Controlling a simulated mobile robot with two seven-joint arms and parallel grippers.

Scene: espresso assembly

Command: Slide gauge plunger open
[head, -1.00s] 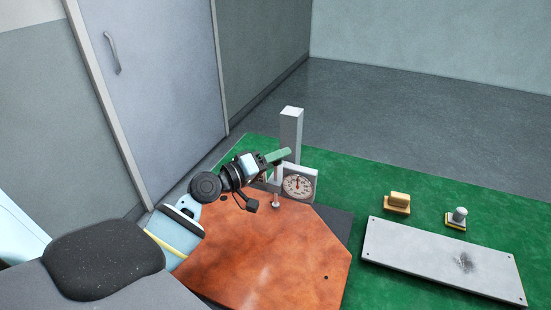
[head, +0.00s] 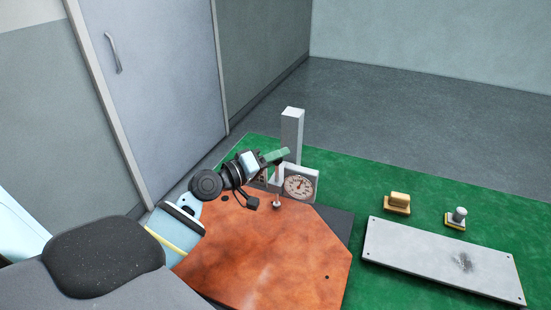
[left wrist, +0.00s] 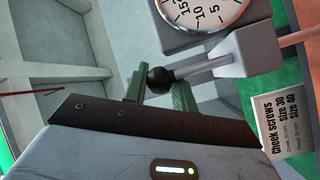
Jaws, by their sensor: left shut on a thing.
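The dial gauge (head: 299,187) stands upright in a grey block at the back of the orange-brown plate, its round white face toward me. It also shows at the top of the left wrist view (left wrist: 205,12). Its plunger is a metal rod (left wrist: 208,67) ending in a black knob (left wrist: 161,80). My left gripper (head: 278,156) is at the gauge's upper left in the head view. In the left wrist view its green fingers (left wrist: 160,92) are either side of the black knob, shut on it. My right gripper is not in view.
A tall grey post (head: 291,135) rises right behind the gauge. The orange-brown plate (head: 270,255) is mostly clear. A label (left wrist: 283,120) reads "Cheek screws".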

